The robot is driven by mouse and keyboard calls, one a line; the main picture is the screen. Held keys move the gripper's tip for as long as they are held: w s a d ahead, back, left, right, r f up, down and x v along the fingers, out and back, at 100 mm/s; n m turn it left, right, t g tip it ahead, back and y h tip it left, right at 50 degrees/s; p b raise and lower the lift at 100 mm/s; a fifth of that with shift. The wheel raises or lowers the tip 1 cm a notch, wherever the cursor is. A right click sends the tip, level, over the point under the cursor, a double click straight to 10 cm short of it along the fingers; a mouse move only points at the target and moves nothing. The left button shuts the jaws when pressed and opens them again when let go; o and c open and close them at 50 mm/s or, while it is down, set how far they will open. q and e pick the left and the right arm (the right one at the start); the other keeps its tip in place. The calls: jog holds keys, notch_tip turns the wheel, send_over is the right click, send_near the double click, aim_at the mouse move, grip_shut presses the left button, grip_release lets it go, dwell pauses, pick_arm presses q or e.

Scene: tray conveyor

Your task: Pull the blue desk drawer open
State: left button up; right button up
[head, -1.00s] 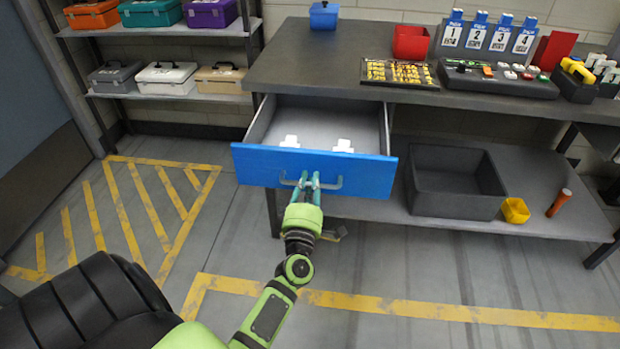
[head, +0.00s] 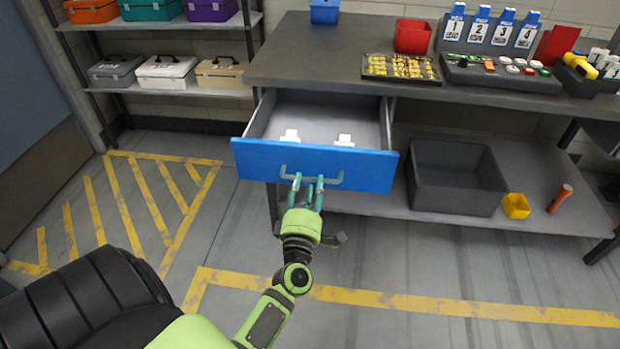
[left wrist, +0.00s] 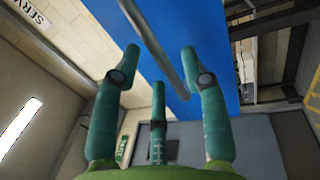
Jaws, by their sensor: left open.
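The blue desk drawer (head: 365,172) stands pulled out from under the desk top in the head view, its grey inside showing. Two small white items lie in it, close behind the front. Its grey bar handle (head: 328,182) runs along the front. My left gripper (head: 307,188) is open just in front of the handle, its teal fingers spread and holding nothing. In the left wrist view the handle (left wrist: 155,45) runs between the spread fingers and the blue drawer front (left wrist: 205,60); I cannot tell whether a finger touches it. My right gripper is not in view.
The grey desk (head: 300,62) carries a red bin (head: 412,36), a blue box (head: 324,11) and a button panel. A dark crate (head: 455,180) and a yellow cup (head: 515,206) stand on its lower shelf. The floor before the drawer is clear.

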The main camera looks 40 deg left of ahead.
pick_arm(q)
jog(key=v, duration=0.9)
jog(key=shift+s+d, duration=0.1)
